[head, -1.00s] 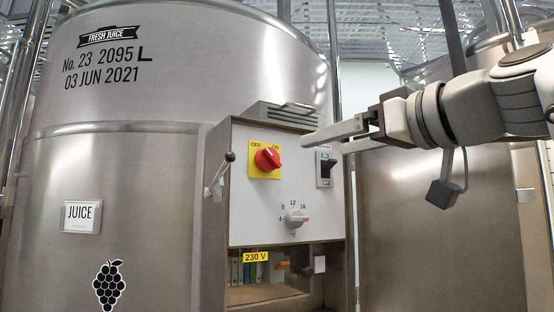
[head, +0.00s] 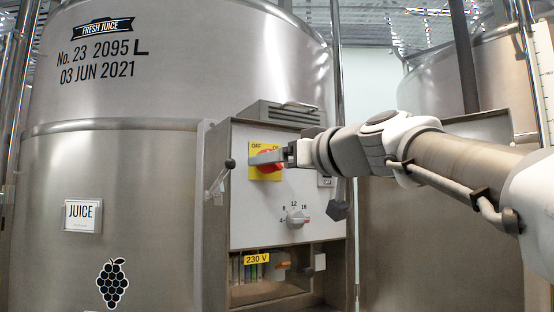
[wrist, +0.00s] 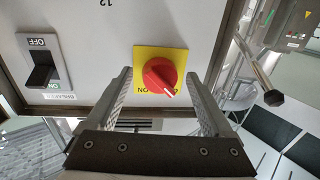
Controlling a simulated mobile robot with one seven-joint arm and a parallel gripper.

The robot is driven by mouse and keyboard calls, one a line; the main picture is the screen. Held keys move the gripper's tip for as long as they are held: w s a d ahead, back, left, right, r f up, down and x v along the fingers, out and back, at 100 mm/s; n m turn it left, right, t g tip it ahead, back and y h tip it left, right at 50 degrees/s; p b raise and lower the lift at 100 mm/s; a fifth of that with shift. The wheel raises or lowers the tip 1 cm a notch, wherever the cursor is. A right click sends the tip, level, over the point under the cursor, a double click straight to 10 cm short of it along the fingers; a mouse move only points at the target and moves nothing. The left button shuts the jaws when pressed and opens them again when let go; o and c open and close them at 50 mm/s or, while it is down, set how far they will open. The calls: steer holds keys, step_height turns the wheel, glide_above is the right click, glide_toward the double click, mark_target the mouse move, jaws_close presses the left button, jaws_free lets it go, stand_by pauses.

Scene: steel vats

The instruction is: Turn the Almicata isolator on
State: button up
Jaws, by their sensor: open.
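A red rotary knob (wrist: 160,76) sits on a yellow OFF/ON plate (wrist: 145,53) on the white panel; I take it as the isolator, though I see no Almicata name. The wrist view is upside down, and the knob's white mark points to the OFF side. In the head view the knob (head: 270,168) is partly covered by my gripper (head: 264,158). In the wrist view my gripper (wrist: 158,78) is open, one finger on each side of the knob in the picture. I cannot tell whether the fingers touch it.
A black breaker switch (wrist: 42,73) is beside the knob. A grey numbered dial (head: 296,217) is below it. A lever with a dark ball end (head: 229,164) sticks out at the panel's left edge. Steel vats (head: 120,180) stand behind and to the right.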

jaws_close()
stand_by(0.3)
steer(key=shift+f+m, duration=0.1)
steer(key=shift+m, duration=0.2)
steer(key=shift+s+a+r+m+t+h+b, duration=0.15)
steer(key=shift+m+t+b, duration=0.2)
steer(key=shift+m, duration=2.7)
steer(key=shift+a+m+t+h+b, duration=0.1)
steer(key=shift+m+t+h+b, duration=0.2)
steer(key=shift+m, duration=2.8)
steer(key=shift+s+a+r+m+t+h+b, duration=0.1)
steer(key=shift+m+t+b, duration=0.3)
steer(key=shift+m, duration=2.65)
steer(key=shift+f, duration=0.1)
